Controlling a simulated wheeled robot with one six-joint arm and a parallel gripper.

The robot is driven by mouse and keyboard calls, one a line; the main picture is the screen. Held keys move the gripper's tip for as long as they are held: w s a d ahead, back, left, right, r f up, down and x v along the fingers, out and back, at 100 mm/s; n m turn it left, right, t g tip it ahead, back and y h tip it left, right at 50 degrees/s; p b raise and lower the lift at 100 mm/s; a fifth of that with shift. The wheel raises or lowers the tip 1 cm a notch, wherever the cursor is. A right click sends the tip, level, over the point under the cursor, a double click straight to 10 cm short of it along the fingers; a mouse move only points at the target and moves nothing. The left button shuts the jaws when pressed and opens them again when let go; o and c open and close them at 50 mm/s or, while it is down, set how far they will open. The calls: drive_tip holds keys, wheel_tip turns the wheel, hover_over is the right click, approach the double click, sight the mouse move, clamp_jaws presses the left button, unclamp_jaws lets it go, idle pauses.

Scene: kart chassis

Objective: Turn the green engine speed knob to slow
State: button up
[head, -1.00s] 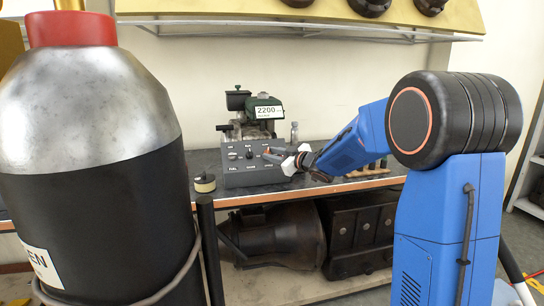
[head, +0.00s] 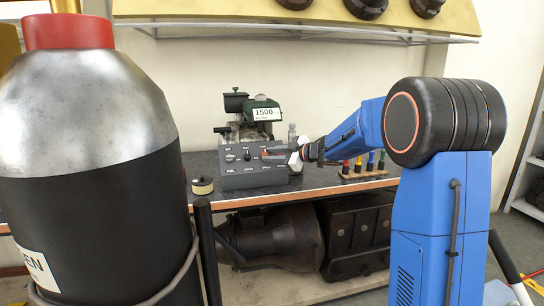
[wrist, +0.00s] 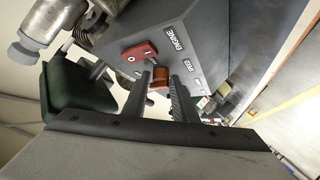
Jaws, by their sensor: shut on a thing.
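A grey control panel (head: 254,180) stands on the bench in front of a small engine with a green cover (head: 259,103). The white sign on the engine reads 1500. My gripper (head: 275,157) reaches the panel's right side from the right. In the wrist view, my gripper (wrist: 163,84) has its two dark fingers on either side of an orange-brown knob (wrist: 160,77) and is shut on it. No green knob shows; the gripped one looks orange-brown. A label reading ENGINE (wrist: 174,38) is near it. The knob's pointer and its slow mark cannot be made out.
A red rocker switch (wrist: 139,51) sits close beside the fingers. A black knob (head: 248,155) is on the panel left of my gripper. A rack of coloured-handled tools (head: 363,168) stands on the bench to the right. A large gas cylinder (head: 90,120) fills the left foreground.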

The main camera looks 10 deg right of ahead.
drive_tip(key=shift+a+f, duration=0.15)
drive_tip(key=shift+a, duration=0.05)
drive_tip(key=o, duration=0.9)
drive_tip(key=shift+a, duration=0.15)
drive_tip(key=shift+o, duration=0.2)
drive_tip(key=shift+s+d, duration=0.15)
drive_tip(key=shift+d, duration=0.15)
drive_tip(key=v, duration=1.7)
